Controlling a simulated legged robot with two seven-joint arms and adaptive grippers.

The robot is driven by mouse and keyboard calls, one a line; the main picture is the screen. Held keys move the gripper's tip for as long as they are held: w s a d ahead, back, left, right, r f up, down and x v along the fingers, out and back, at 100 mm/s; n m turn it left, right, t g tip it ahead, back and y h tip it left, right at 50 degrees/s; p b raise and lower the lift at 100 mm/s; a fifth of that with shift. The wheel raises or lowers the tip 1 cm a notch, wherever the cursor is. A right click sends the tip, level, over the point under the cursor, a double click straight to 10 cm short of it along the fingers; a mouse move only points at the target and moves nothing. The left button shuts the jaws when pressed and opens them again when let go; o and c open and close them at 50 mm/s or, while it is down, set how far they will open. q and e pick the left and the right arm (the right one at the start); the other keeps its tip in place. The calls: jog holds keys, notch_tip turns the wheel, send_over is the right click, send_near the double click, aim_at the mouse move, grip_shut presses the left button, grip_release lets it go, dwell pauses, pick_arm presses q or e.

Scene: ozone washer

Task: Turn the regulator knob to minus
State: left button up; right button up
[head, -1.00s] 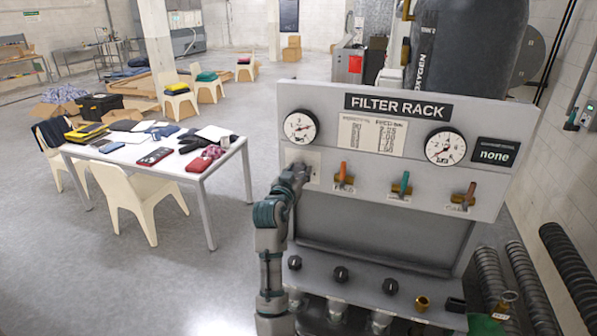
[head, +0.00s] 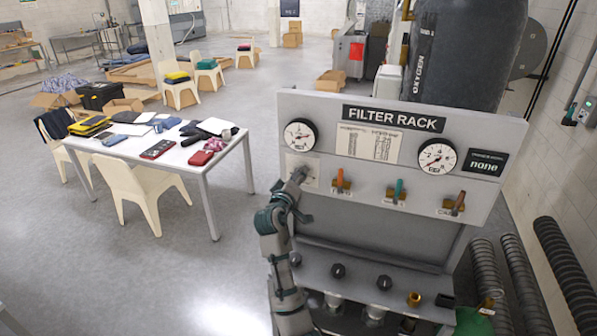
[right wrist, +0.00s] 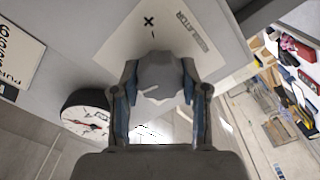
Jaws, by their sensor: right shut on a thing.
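The regulator knob (right wrist: 160,78) is a grey, faceted knob on a pale plate (right wrist: 160,35) marked REGULATOR, in the right wrist view. A pale pointer line shows on its face, and small dark marks are on the plate beyond it. My right gripper (right wrist: 160,88) is shut on the knob, one finger on each side. In the head view my right gripper (head: 298,178) is at the panel's left side, below the left gauge (head: 300,134), and mostly hides the knob. The plate (head: 312,170) shows beside it. My left gripper is not in view.
The FILTER RACK panel (head: 395,117) also carries a right gauge (head: 437,156) and levers with orange (head: 340,179), teal (head: 398,190) and brown (head: 457,203) handles. Dark knobs (head: 338,271) line the lower shelf. A cluttered white table (head: 222,150) stands left; open floor lies between.

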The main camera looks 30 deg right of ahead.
jog(key=n, duration=0.3)
jog(key=shift+n, duration=0.4)
jog(key=n, duration=0.4)
jog(key=shift+a+f+n, duration=0.1)
jog(key=shift+f+n, duration=0.1)
jog(key=shift+n, duration=0.1)
jog(key=n, duration=0.4)
jog(key=shift+f, duration=0.15)
jog(key=n, duration=0.5)
jog(key=shift+f, duration=0.15)
jog(key=n, duration=0.6)
jog(key=shift+f, duration=0.15)
jog(key=n, duration=0.6)
jog(key=shift+s, duration=0.1)
jog(key=shift+n, duration=0.4)
